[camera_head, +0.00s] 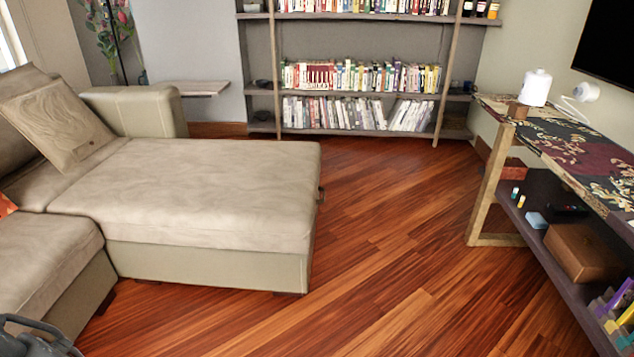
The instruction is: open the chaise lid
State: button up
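The chaise (205,262) is the long beige section of the sofa on the left. Its padded lid (200,190) lies flat and closed on the base. A dark grey part of my arm shows at the bottom left corner, in front of the sofa. I cannot make out gripper fingers there, and nothing touches the lid.
A console table (560,150) with a lower shelf stands along the right wall. A bookshelf (360,97) fills the back wall. A cushion (55,120) leans on the sofa. The wooden floor (400,250) between chaise and console is clear.

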aim_at(302, 246)
jog(key=i+l+u, duration=0.1)
jog(key=l, duration=0.2)
jog(key=i+l, duration=0.25)
jog(key=i+l+u, duration=0.15)
jog(key=l, duration=0.3)
jog(key=i+l, duration=0.15)
jog(key=l, duration=0.2)
jog(key=i+l, duration=0.1)
jog(key=i, duration=0.3)
jog(key=i+l+u, duration=0.1)
jog(key=i, duration=0.3)
jog(key=i+l, duration=0.2)
jog(key=i, duration=0.2)
jog(key=j+u, duration=0.05)
